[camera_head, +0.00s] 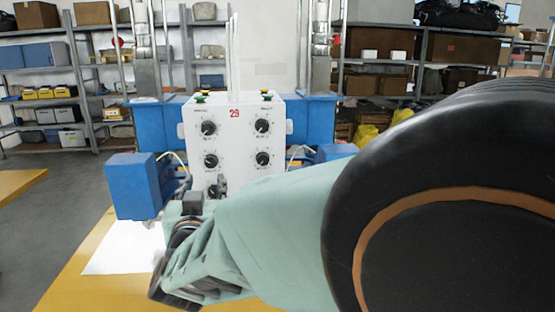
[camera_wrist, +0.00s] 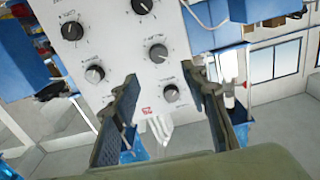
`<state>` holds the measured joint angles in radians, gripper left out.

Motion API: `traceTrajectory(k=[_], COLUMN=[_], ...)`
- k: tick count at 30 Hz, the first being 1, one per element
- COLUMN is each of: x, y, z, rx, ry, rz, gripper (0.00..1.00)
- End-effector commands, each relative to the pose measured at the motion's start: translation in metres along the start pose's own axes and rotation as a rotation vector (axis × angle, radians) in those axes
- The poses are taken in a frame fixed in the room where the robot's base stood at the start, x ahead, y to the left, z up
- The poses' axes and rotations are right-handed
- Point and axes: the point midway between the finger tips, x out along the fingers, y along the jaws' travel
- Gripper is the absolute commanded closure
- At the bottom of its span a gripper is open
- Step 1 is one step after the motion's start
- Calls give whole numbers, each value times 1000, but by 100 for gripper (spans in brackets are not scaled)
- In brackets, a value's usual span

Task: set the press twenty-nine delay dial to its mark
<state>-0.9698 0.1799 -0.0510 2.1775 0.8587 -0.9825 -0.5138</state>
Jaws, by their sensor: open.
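The white press panel (camera_head: 236,147) carries a red 29 and several black dials with pale pointers. The head view shows an upper left dial (camera_head: 208,127), upper right dial (camera_head: 262,125), middle left dial (camera_head: 210,160) and middle right dial (camera_head: 262,158). The panel's lower part is hidden behind my arm. Dial labels are too small to read, so I cannot tell which is the delay dial. In the wrist view my gripper (camera_wrist: 163,79) is open and empty, facing the panel.
A white sheet (camera_head: 115,250) lies on the yellow table (camera_head: 75,290). Shelves (camera_head: 90,85) with boxes stand behind. My arm blocks the head view's right side.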

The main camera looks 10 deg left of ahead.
Motion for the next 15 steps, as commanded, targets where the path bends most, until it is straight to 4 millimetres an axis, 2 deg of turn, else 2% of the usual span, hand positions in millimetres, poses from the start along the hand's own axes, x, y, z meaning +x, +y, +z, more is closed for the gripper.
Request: traceTrajectory(k=[9, 15], x=[59, 88], y=[2, 2], z=[0, -1], rx=[-4, -3], ry=[2, 3], rz=[4, 3], gripper=[59, 59])
